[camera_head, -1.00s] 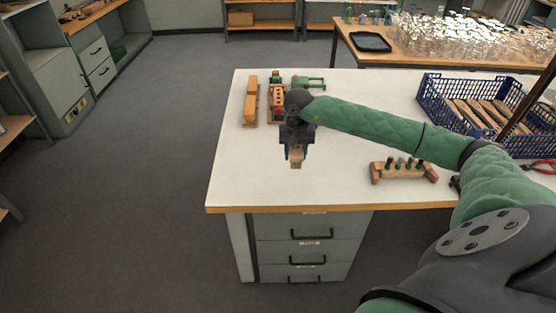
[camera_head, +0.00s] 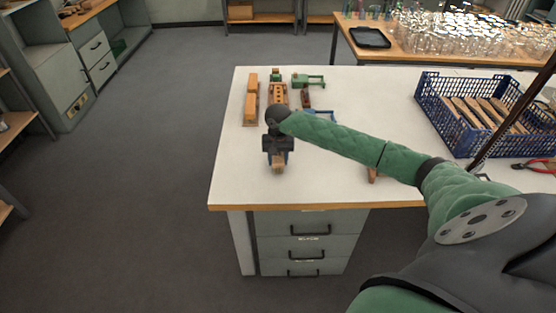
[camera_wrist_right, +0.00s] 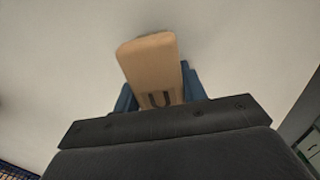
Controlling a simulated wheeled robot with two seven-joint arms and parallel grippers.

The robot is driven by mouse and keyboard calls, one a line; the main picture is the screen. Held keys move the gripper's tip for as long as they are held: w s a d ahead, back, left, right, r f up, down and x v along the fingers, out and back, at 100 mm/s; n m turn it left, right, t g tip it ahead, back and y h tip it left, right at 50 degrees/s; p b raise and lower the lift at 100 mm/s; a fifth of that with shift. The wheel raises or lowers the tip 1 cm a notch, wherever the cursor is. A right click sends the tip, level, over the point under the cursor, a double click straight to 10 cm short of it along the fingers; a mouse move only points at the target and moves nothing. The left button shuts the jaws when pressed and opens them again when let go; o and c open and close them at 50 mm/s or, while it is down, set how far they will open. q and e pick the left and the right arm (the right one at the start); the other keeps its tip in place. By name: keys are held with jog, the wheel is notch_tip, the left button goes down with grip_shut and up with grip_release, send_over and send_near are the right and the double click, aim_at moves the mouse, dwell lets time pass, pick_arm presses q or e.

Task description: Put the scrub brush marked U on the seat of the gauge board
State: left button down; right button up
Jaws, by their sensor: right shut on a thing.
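The scrub brush (camera_head: 278,169) is a pale wooden block held by my right gripper (camera_head: 278,158), above the left part of the white table. In the right wrist view the brush (camera_wrist_right: 152,62) shows a dark U on its face, between the blue fingers of the gripper (camera_wrist_right: 158,98). Its bristles are mostly hidden. The gauge board cannot be named with certainty; a wooden board with holes (camera_head: 278,93) and a long wooden block on a base (camera_head: 251,106) lie beyond the gripper. My left gripper is not in view.
Green fixtures (camera_head: 309,80) and a partly hidden blue fixture (camera_head: 323,114) stand on the white table (camera_head: 235,170). A blue crate (camera_head: 455,113) of wooden pieces is at right, with red pliers (camera_head: 535,166) nearby. The table's front left is clear.

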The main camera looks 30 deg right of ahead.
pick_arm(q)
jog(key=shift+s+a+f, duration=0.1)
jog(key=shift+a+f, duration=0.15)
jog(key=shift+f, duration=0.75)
pick_arm(e)
jog(key=shift+f, duration=0.75)
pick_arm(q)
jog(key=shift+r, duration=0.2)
pick_arm(e)
jog(key=shift+f, duration=0.1)
jog(key=o, duration=0.9)
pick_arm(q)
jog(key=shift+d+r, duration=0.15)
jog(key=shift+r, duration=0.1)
pick_arm(e)
jog(key=shift+o, duration=0.2)
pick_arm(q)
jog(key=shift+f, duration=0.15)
